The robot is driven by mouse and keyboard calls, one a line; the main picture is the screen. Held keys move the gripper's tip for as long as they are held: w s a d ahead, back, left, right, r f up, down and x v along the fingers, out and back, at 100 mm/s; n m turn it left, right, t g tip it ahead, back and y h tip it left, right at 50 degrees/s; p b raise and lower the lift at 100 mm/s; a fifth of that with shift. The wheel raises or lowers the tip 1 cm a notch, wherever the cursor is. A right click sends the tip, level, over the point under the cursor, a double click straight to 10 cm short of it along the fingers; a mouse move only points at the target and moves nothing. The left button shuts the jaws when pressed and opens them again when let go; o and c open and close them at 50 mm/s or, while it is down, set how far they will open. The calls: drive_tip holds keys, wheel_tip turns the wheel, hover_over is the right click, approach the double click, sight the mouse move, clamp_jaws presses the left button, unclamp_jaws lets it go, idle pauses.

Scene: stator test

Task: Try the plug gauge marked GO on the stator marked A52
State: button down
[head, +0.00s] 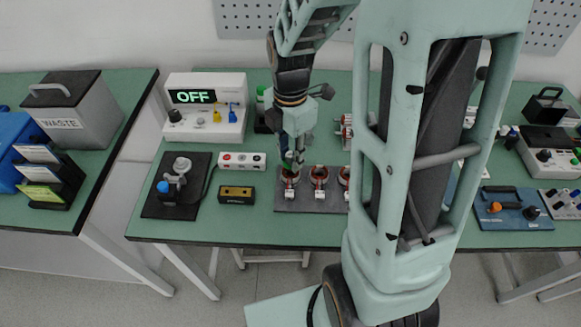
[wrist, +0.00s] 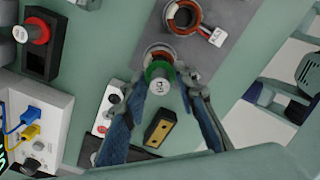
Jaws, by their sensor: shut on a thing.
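My gripper (wrist: 162,92) is shut on a plug gauge (wrist: 158,78) with a green collar and a grey end. Small lettering on the end is too blurred to read surely. In the wrist view the gauge overlaps the near stator (wrist: 151,51), a copper-wound ring; I cannot tell whether it is in the bore. In the head view my gripper (head: 290,160) is over the leftmost stator (head: 289,178) of a row on a grey board (head: 302,205). A second stator (head: 319,177) is beside it. Its white tag (wrist: 217,38) shows in the wrist view, unreadable.
A red-handled plug (wrist: 37,31) stands in a dark holder. A tester reading OFF (head: 205,110), a sensor block (head: 236,194) and a black fixture (head: 178,190) are left of the board. My arm hides the bench right of it.

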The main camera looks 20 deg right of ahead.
drive_tip(key=shift+r, duration=0.1)
idle(0.3)
drive_tip(key=shift+r+p, duration=0.6)
drive_tip(key=shift+r, duration=0.05)
drive_tip(key=shift+r+p, duration=2.05)
drive_tip(key=shift+r, duration=0.45)
